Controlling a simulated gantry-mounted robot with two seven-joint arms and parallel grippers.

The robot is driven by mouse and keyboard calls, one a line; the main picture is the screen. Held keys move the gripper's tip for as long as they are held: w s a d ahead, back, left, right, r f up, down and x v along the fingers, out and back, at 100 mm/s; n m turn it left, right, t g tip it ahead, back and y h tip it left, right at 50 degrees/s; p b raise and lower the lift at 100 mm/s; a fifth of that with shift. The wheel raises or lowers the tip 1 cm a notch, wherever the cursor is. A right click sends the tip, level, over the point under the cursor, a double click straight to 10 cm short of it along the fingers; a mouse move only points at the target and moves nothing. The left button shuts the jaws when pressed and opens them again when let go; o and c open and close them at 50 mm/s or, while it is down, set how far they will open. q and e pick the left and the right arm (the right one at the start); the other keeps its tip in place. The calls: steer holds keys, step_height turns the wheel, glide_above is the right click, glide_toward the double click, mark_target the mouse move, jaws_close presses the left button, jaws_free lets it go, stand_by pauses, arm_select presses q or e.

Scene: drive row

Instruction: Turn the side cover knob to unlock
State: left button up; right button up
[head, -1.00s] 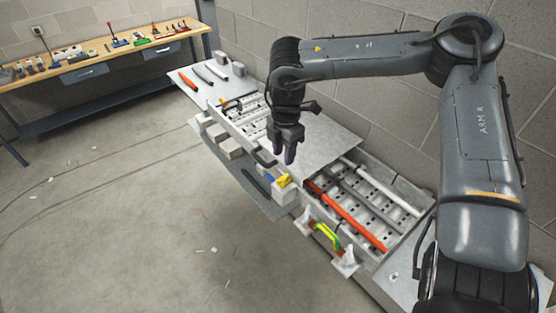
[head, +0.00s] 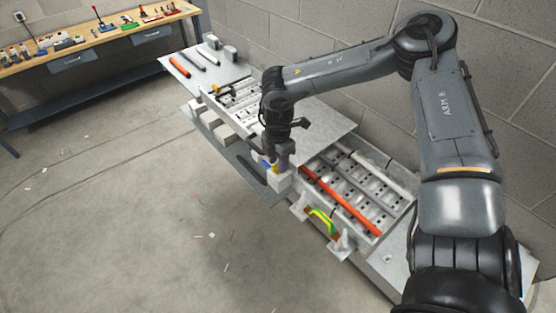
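A small yellow-and-blue fitting (head: 267,167), which may be the side cover knob, sits at the pale block (head: 279,182) on the near side of the drive row. My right gripper (head: 279,161) points down right at this fitting and partly hides it. I cannot tell whether its fingers touch the fitting or how far apart they are. A flat grey cover plate (head: 318,128) lies behind the gripper. My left gripper is not in view.
To the right is an open bay (head: 365,185) with red, grey and white bars. A yellow-green handle (head: 322,222) stands on brackets in front of it. More pale blocks line the near side at left. A workbench (head: 105,45) with tools stands at back left.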

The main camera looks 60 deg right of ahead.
steer(key=shift+f, duration=0.2)
jaws_close()
stand_by(0.3)
